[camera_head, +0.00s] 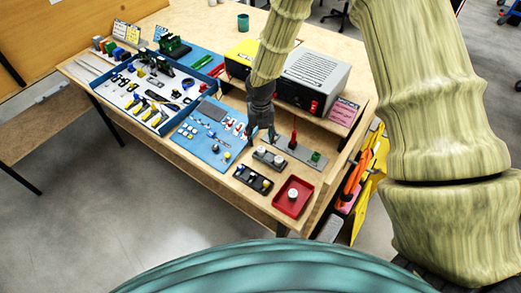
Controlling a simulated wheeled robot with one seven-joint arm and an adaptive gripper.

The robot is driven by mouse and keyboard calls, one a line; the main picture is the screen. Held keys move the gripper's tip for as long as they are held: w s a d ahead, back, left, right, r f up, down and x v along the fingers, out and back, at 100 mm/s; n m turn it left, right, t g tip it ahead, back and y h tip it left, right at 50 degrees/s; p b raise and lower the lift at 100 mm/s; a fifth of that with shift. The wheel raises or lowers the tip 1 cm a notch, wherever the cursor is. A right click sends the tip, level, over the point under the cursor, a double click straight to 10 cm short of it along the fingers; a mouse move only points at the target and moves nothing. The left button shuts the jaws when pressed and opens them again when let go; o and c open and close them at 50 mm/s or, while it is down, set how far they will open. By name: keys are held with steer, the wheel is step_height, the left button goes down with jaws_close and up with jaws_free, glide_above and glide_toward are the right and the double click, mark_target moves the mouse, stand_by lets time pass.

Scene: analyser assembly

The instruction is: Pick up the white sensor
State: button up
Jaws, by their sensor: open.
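My gripper (261,136) is at the end of my arm near the middle of the workbench, pointing down, open, with nothing seen between its fingers. It is above the area between the blue mat (203,148) and a grey plate. I cannot tell for sure which part is the white sensor. A white round piece (293,194) sits in the red tray (290,208) at the front right, apart from my gripper. White-topped pieces also stand on a small dark holder (262,158) just below and right of the gripper. Several small white parts lie on the blue mat.
The wooden workbench (231,188) has a blue-edged tray (120,102) of tools at left. A grey-and-black box (312,78) and a yellow box (240,55) stand behind my gripper. A grey plate (298,148) carries upright red and green parts. A black holder (253,179) lies left of the red tray.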

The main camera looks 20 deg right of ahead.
mark_target(261, 149)
steer(key=shift+w+f, duration=0.1)
steer(key=shift+f, duration=0.15)
steer(key=shift+s+f+p, duration=0.35)
steer(key=shift+p, duration=0.1)
steer(key=shift+s+f+p, duration=0.1)
steer(key=shift+f+p, duration=0.8)
steer(key=shift+f, duration=1.35)
steer(key=c, duration=1)
